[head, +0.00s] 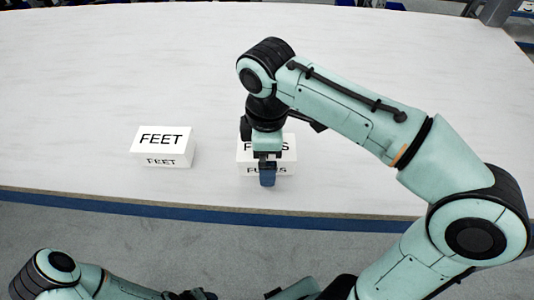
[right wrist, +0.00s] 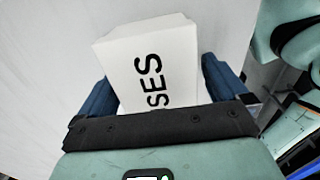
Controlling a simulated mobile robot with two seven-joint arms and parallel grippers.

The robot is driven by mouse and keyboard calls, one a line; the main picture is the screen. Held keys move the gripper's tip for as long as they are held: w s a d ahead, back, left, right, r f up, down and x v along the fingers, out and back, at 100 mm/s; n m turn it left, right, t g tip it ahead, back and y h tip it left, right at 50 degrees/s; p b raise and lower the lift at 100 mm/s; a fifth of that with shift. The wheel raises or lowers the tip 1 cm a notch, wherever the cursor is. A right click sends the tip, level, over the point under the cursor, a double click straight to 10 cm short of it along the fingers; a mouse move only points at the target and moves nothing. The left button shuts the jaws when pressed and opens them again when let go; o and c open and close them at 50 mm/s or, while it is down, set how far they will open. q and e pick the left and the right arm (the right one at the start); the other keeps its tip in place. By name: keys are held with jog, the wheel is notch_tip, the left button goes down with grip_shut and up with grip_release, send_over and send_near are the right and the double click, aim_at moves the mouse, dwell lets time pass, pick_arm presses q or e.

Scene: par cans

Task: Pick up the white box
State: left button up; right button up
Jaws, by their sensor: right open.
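Two white boxes lie on the table. One, lettered FEET (head: 162,148), is left of centre in the head view. The other, whose lettering is partly covered and ends in SES (head: 287,160), is to its right, below my right gripper (head: 268,178). In the right wrist view this lettered box (right wrist: 128,58) lies between the two blue fingers of my right gripper (right wrist: 160,90). The fingers are spread, one on each side of the box, with no clear grip on it. Part of my left arm shows at the lower left of the head view, but its gripper cannot be made out.
The pale table (head: 90,70) is bare behind and to the left of the boxes. Its blue front edge (head: 130,208) runs close in front of them. Grey floor (head: 120,235) lies before the table.

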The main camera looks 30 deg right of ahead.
jog(key=shift+w, duration=0.2)
jog(key=c, duration=0.7)
jog(key=shift+s, duration=0.1)
jog(key=c, duration=0.4)
jog(key=shift+r, duration=0.15)
